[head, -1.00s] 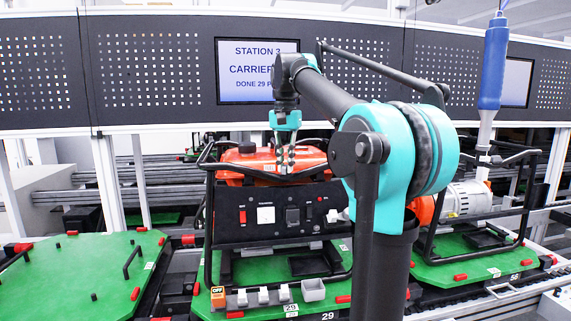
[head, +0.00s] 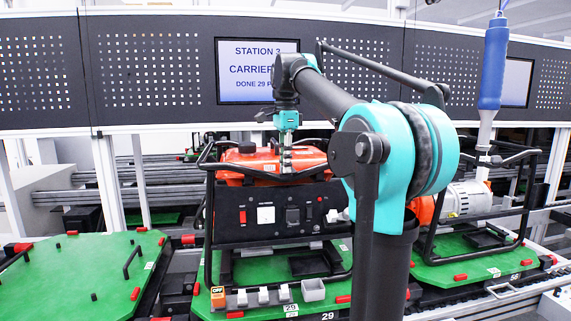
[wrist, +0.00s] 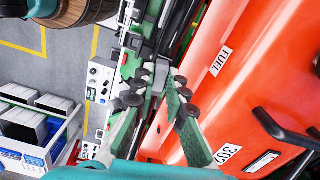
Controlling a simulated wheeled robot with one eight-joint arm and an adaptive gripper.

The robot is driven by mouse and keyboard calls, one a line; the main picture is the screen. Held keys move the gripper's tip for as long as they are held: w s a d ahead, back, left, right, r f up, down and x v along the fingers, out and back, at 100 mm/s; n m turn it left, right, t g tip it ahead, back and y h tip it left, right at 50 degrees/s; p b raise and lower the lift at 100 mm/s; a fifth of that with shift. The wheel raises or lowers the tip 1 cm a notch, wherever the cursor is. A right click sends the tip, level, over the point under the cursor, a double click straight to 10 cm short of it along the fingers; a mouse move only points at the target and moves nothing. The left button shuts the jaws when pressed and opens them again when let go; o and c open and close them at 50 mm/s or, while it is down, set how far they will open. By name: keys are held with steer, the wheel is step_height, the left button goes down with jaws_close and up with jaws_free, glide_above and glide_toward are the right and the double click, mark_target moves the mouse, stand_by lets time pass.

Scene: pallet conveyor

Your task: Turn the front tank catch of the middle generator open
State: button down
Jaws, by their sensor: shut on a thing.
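The middle generator has an orange tank (head: 240,160), a black control panel (head: 255,215) and a black tube frame. The tank fills the right of the wrist view (wrist: 235,85), with FUEL and 302 labels. My gripper (head: 286,164) points down at the tank's front edge, above the panel. In the wrist view my gripper (wrist: 160,86) has its fingers shut on the front tank catch beside the tank's edge. The catch is mostly hidden between the fingertips, so its angle cannot be told.
Black frame bars (head: 209,190) rise at the generator's sides. The green pallet (head: 265,268) carries it, with small switches in front. Another generator (head: 468,198) stands at the right, and an emptier green pallet (head: 70,285) lies at the left. A blue hanging tool (head: 493,65) is at the upper right.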

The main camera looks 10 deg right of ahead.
steer(key=shift+m, duration=1)
steer(key=c, duration=1.5)
jaws_free()
steer(key=shift+c, duration=0.2)
steer(key=shift+r, duration=0.15)
step_height(320, 180, up, 12)
steer(key=shift+f, duration=0.2)
